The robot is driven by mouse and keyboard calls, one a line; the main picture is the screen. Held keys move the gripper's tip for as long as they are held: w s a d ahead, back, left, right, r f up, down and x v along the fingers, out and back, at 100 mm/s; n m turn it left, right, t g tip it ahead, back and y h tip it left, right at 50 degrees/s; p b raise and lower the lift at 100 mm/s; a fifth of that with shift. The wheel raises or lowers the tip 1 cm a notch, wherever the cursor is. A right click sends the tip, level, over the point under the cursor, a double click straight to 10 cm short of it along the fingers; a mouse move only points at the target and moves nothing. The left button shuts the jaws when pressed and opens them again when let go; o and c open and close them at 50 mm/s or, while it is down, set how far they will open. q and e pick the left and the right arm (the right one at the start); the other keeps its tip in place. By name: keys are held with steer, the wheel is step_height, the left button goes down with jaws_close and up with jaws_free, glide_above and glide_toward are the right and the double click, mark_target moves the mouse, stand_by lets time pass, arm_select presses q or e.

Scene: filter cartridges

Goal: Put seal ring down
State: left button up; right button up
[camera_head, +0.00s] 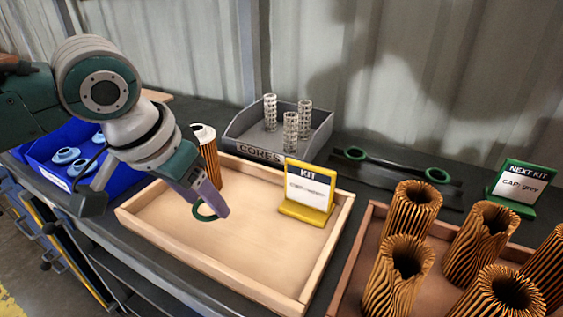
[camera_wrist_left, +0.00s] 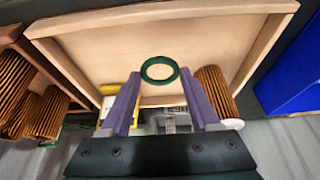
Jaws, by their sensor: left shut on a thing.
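A green seal ring (camera_head: 199,214) is held at the fingertips of my left gripper (camera_head: 210,203), over the left part of the wooden kit tray (camera_head: 250,283). In the left wrist view the ring (camera_wrist_left: 143,72) sits between the tips of the two purple fingers (camera_wrist_left: 159,73), with the bare tray floor (camera_wrist_left: 110,50) behind it. I cannot tell whether the ring touches the floor. A pleated orange filter cartridge with a white cap (camera_head: 208,155) stands at the tray's back left corner, close beside the gripper. My right gripper is out of view.
A yellow KIT sign (camera_head: 308,195) stands at the tray's back right. Behind are a grey CORES bin (camera_head: 240,130) and a dark holder with green rings (camera_head: 437,175). A blue bin (camera_head: 120,180) is left; several pleated filters (camera_head: 400,265) stand right. The tray's middle is clear.

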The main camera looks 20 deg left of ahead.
mark_target(200, 220)
arm_select(q)
steer(key=shift+f+b, duration=0.8)
steer(key=shift+f, duration=2.4)
steer(key=shift+f, duration=0.1)
steer(key=o, duration=1.3)
steer(key=shift+s+r, duration=0.1)
steer(key=shift+r, duration=0.25)
steer(key=p+v, duration=0.4)
steer(key=v, duration=0.7)
steer(key=s+d, duration=0.3)
steer(key=s, duration=0.4)
steer(key=s+d+f+m+g, duration=0.1)
steer(key=s+d, duration=0.2)
steer(key=s, duration=0.5)
steer(key=shift+s+d+f, duration=0.3)
steer(key=shift+d, duration=0.05)
